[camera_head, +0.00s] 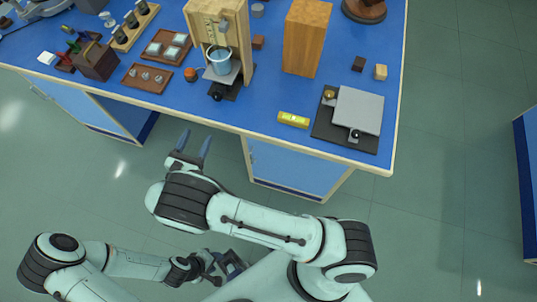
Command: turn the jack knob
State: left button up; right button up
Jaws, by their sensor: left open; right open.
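A small jack (228,90) with a black knob (216,96) at its front stands inside a wooden frame (243,40), under a blue-white cup (220,62). At the bench's right front, a grey plate (360,108) sits on a dark base, with a black knob (355,135) and a brass knob (329,94). I cannot tell which knob is the task's. My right gripper (195,143) is open and empty, off the bench's front edge, below the jack in the picture. My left gripper (236,264) is low near my body, apart from the bench; its fingers are partly hidden.
The blue bench (265,113) has a pale front edge. A yellow level (293,120) lies near that edge. A tall wooden block (306,38) stands behind it. Trays (147,77) and small racks crowd the left. Floor (440,230) is clear at right.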

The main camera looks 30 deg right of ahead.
jog(key=s+d+f+m+g+y+p, duration=0.1)
jog(key=s+d+f+m+g, duration=0.1)
jog(key=s+d+f+g, duration=0.3)
jog(key=s+d+f+m+g+y, duration=0.1)
jog(key=s+d+f+g, duration=0.15)
jog(key=d+f, duration=0.35)
pick_arm(q)
jog(key=shift+w+r+p, duration=0.35)
jog(key=shift+r+p, duration=0.05)
jog(key=shift+r, duration=0.35)
jog(key=shift+w+r+p, duration=0.35)
jog(key=shift+r, duration=0.35)
pick_arm(e)
jog(key=s+f+m+g+y, duration=0.6)
jog(key=s+f+g, duration=0.2)
jog(key=s, duration=0.6)
jog(key=shift+d+f+m, duration=0.15)
jog(key=shift+f+m, duration=0.15)
jog(key=shift+f, duration=0.4)
pick_arm(q)
jog(key=shift+s, duration=0.1)
